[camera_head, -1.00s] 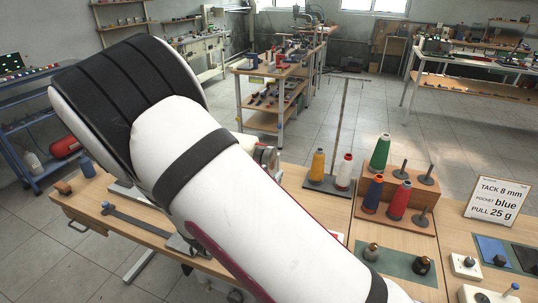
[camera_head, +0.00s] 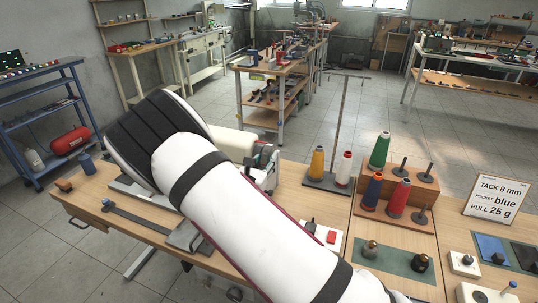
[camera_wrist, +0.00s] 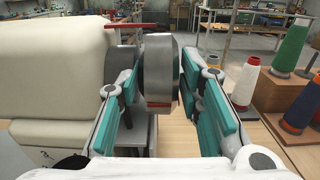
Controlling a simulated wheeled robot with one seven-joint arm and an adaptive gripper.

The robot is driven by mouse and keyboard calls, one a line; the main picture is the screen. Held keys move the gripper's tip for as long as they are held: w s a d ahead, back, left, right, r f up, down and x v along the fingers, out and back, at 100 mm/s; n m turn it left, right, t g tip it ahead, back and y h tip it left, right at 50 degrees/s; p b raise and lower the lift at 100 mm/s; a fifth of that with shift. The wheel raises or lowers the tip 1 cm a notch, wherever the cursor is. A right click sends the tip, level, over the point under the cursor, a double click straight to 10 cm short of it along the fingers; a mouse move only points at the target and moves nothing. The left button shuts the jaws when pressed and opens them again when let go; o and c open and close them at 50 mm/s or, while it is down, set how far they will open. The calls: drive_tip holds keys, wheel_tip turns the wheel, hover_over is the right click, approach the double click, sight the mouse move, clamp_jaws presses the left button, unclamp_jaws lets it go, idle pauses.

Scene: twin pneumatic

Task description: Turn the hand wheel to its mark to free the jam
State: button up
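The hand wheel (camera_wrist: 158,75) is a grey metal disc on the right end of a cream sewing machine (camera_wrist: 50,75). A red mark (camera_wrist: 166,106) shows low on the wheel's face. In the wrist view my gripper (camera_wrist: 163,68) is open, with teal pads on both sides of the wheel. A gap shows between the right finger and the wheel; whether the left finger touches it, I cannot tell. In the head view the machine (camera_head: 236,145) and wheel (camera_head: 266,158) show behind my arm, which hides my gripper.
Thread cones, including a yellow one (camera_head: 317,163) and a green one (camera_head: 379,151), stand right of the machine. A red switch (camera_head: 331,237) lies on the bench. A sign (camera_head: 497,196) stands at the right. Blue shelving (camera_head: 40,110) is at the left.

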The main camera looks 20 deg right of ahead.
drive_tip(key=shift+x, duration=1.5)
clamp_jaws()
